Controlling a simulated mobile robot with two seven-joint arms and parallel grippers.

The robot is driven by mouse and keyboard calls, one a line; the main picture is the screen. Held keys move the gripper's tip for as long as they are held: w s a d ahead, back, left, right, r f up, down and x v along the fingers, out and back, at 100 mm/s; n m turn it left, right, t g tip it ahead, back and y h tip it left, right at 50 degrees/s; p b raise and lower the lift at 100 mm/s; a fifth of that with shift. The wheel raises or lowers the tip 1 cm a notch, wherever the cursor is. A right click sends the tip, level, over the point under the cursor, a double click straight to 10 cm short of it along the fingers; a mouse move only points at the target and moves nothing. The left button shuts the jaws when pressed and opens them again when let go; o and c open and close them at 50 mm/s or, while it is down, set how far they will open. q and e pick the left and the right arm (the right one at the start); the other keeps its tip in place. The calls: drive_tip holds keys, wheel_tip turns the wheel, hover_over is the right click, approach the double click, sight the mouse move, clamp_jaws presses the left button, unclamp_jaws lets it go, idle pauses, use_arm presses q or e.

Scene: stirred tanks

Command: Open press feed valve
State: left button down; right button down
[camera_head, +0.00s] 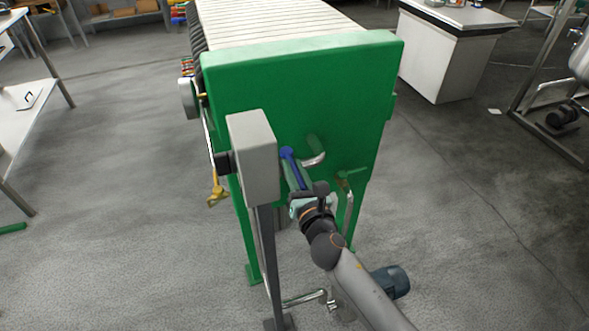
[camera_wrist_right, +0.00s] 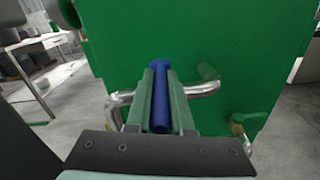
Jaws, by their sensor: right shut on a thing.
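The press feed valve shows as a blue lever handle (camera_head: 291,168) in front of the green end plate of the press (camera_head: 300,85). My right gripper (camera_head: 297,190) reaches up from the lower right and is shut on the blue handle. In the right wrist view the handle (camera_wrist_right: 160,100) lies lengthwise between the two green fingers of my right gripper (camera_wrist_right: 161,105), its round end showing beyond the fingertips. The valve body is hidden behind the gripper and the grey box. My left gripper is not in view.
A grey box on a post (camera_head: 253,158) stands close left of my right gripper. A bent silver pipe (camera_head: 314,159) comes out of the plate beside the handle. A yellow-handled valve (camera_head: 216,190) hangs at left. A blue-grey motor (camera_head: 391,281) sits low at right. Open floor lies on both sides.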

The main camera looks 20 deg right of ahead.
drive_tip(key=shift+a+f+m+h+b, duration=0.1)
drive_tip(key=shift+a+m+h+b, duration=0.2)
drive_tip(key=shift+m+h+b, duration=0.4)
drive_tip(key=shift+h, duration=0.4)
drive_tip(key=c, duration=0.8)
unclamp_jaws()
use_arm(q)
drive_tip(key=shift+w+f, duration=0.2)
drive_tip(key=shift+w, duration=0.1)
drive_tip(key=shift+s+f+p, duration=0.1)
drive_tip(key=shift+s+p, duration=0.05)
drive_tip(key=shift+p, duration=0.15)
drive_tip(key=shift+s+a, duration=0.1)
